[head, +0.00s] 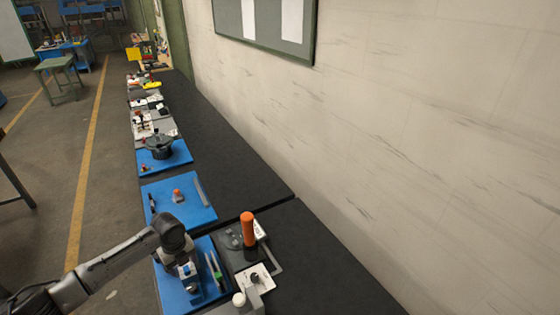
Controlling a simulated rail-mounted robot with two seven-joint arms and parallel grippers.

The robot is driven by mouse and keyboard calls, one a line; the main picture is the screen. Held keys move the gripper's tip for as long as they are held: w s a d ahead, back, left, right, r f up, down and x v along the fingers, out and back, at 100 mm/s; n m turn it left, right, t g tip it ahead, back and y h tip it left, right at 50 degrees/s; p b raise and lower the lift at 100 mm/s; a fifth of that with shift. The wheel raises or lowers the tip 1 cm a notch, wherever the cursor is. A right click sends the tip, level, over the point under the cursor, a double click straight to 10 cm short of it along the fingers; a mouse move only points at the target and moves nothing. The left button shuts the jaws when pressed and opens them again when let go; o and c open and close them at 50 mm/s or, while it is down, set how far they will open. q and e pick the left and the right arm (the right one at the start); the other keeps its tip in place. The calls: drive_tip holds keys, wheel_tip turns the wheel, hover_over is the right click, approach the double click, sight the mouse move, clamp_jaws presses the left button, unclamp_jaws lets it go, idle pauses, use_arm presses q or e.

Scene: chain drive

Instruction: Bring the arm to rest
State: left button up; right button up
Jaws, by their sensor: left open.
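My left arm (110,262) comes in from the lower left, bent at a dark joint. My left gripper (191,283) points down over the near blue mat (172,290). It is open, and nothing shows between its fingers, though they are small in view. To the right stands a grey device with an upright orange handle (248,229). My right gripper is not in view.
A white block with a black knob (255,278) and a white round knob (239,299) stand at the front. A second blue mat (195,213) holds small parts. Further mats and devices line the dark bench (325,270), whose right side is clear beside the wall.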

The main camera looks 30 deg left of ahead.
use_arm(q)
drive_tip(key=w+d+r+n+t+y, duration=0.3)
drive_tip(key=r+n, duration=0.4)
drive_tip(key=n, duration=0.6)
drive_tip(key=d+r+n+t, duration=0.2)
drive_tip(key=d+r+t, duration=0.15)
drive_tip(key=d, duration=0.95)
drive_tip(key=s+d+f+n+t+h, duration=0.1)
drive_tip(key=s+d+f+n+t, duration=0.15)
drive_tip(key=s+d, duration=0.7)
drive_tip(key=s+d+f+n+g+h, duration=0.1)
drive_tip(key=s+d+f+g, duration=0.2)
drive_tip(key=s+f, duration=0.35)
drive_tip(key=s+d+f+n+g+h, duration=0.1)
drive_tip(key=s+d+f+g, duration=0.2)
drive_tip(key=s, duration=0.7)
wheel_tip(320, 180, up, 11)
drive_tip(key=p, duration=1.2)
drive_tip(key=shift+s+a+f+t, duration=0.2)
drive_tip(key=shift+s+t, duration=0.1)
drive_tip(key=shift+s, duration=0.1)
